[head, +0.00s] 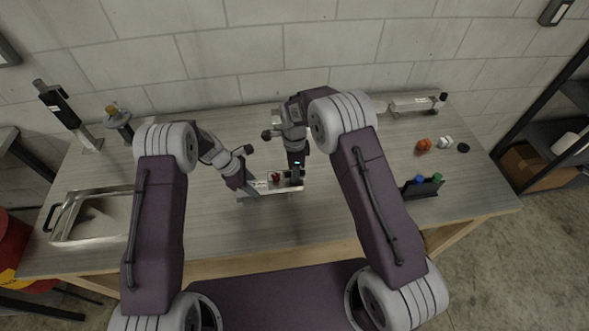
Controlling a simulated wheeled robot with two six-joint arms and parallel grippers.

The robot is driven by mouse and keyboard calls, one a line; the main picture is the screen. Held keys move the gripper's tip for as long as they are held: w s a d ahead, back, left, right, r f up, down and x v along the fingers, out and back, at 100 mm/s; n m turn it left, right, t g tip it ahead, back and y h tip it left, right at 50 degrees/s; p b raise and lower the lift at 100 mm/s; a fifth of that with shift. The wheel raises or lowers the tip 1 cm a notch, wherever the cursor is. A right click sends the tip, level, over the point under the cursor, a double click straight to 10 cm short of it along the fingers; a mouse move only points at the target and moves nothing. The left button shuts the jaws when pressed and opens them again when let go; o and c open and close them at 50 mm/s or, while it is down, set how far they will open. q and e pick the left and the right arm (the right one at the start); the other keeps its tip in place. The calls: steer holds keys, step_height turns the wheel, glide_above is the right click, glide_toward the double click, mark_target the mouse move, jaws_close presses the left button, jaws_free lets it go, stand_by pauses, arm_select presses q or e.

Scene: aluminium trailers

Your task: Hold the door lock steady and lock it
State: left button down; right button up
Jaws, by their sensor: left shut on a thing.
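The door lock (281,188) is a pale metal bar with a small red part and a dark part on top, lying near the middle of the table. My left gripper (251,190) is shut on the left end of the lock. My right gripper (296,175) points straight down over the lock's right part, at the dark piece. Its fingertips are too small and partly hidden, so I cannot tell whether it is open or touching.
The wooden table (350,215) has clear room around the lock. A metal tray (92,240) lies at the left. A black holder (424,188) with blue and green knobs and several small caps, including an orange one (424,145), are at the right. A block wall stands behind.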

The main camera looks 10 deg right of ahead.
step_height(320, 180, up, 12)
stand_by(0.6)
arm_select(q)
steer(key=c, duration=0.8)
jaws_free()
steer(key=shift+c, duration=0.2)
